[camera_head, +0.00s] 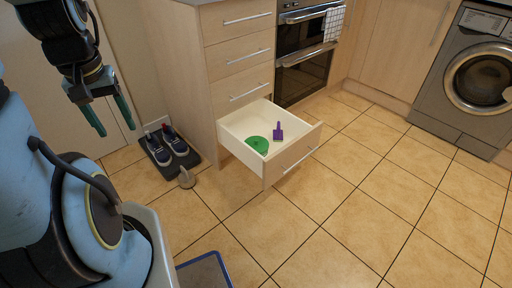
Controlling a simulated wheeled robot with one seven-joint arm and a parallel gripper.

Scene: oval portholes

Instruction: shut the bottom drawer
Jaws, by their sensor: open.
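The bottom drawer (292,164) is pulled out from the light wood cabinet (183,72), with its front well clear of the cabinet face. A green round item (257,145) and a purple item (278,131) lie inside it. My gripper (114,118) hangs at the upper left, pointing down, with its two green-tipped fingers apart and nothing between them. It is to the left of the cabinet and apart from the drawer.
Dark shoes (166,146) sit on a dark mat (192,160) left of the cabinet, with a small greyish object (186,178) beside them. An oven (303,75) and a washing machine (466,80) stand behind. The tiled floor (375,205) before and right of the drawer is clear.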

